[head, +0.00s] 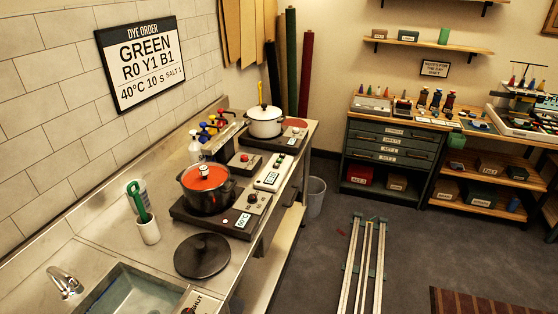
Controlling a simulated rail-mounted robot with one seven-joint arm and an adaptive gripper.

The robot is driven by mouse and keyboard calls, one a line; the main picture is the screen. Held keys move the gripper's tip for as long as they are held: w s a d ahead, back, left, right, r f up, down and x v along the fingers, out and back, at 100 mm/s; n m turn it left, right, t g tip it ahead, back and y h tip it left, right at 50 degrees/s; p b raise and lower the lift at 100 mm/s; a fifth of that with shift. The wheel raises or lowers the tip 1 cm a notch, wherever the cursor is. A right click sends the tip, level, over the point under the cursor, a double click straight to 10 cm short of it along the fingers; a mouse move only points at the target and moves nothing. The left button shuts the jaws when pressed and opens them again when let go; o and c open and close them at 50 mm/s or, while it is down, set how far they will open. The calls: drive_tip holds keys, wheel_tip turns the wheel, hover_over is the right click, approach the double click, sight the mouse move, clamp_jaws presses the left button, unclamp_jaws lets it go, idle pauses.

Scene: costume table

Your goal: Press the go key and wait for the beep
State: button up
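A pale box with a small green-lit display and small keys (272,173) lies on the counter between the two hot plates. Its key labels are too small to read, so I cannot tell which key is go. That plate has a knob, a small red spot and a lit display. My gripper is not in view.
A white pot (264,122) stands on the far hot plate. A white cup with a green-handled tool (147,230) and a sink (133,292) are at left. A dye order sign (140,62) hangs above.

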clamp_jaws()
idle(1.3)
